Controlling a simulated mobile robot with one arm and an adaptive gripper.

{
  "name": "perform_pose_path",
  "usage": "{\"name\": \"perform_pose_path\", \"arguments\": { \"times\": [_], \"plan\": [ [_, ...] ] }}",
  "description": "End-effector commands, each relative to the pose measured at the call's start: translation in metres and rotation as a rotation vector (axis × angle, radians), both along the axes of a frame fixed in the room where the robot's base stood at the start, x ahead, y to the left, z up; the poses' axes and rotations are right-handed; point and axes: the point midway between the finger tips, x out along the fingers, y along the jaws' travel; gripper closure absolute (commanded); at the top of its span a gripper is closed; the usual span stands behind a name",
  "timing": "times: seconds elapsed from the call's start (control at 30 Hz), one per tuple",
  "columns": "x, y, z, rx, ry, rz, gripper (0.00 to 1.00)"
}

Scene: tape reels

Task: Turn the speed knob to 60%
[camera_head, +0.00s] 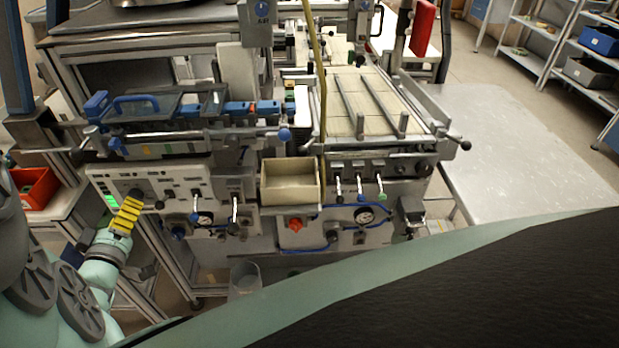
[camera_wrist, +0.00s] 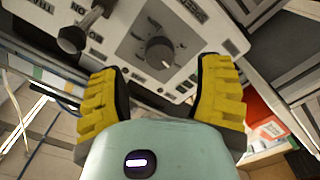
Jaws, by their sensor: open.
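The speed knob (camera_wrist: 160,52) is a round dark knob on a grey dial square of the light control panel (camera_wrist: 140,30). Its printed label appears upside down in the wrist view, and its exact setting is too small to read. My gripper (camera_wrist: 161,72) is open, with one yellow finger on each side of the picture and the knob between and beyond the fingertips. The fingers appear apart from the knob. In the head view, my gripper (camera_head: 128,213) is at the left part of the panel (camera_head: 170,185), largely covering the knob area.
A lever with a dark ball end (camera_wrist: 74,38) stands out from the panel beside the knob. More levers (camera_head: 235,208) and a beige bin (camera_head: 290,184) are to the right. A red bin (camera_head: 36,186) is at left.

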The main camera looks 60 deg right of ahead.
Motion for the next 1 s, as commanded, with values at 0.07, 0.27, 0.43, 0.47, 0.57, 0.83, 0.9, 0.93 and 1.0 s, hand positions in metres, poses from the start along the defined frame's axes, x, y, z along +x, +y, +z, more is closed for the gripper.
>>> {"name": "perform_pose_path", "arguments": {
  "times": [0.07,0.27,0.43,0.47,0.57,0.83,0.9,0.93,1.0],
  "plan": [
    [0.007,-0.012,0.001,-0.002,-0.001,-0.005,0.34],
    [0.02,-0.028,-0.001,-0.001,0.001,-0.004,0.34],
    [0.023,-0.033,0.0,0.001,0.0,-0.005,0.34],
    [0.024,-0.034,0.0,0.0,-0.001,-0.006,0.34],
    [0.024,-0.034,0.0,0.001,0.0,-0.005,0.34],
    [0.024,-0.033,0.0,0.001,0.0,-0.004,0.42],
    [0.024,-0.033,0.0,0.001,-0.001,-0.003,0.5],
    [0.024,-0.033,0.0,0.001,-0.001,-0.003,0.53],
    [0.024,-0.033,0.0,0.001,-0.001,-0.003,0.6]
  ]
}}
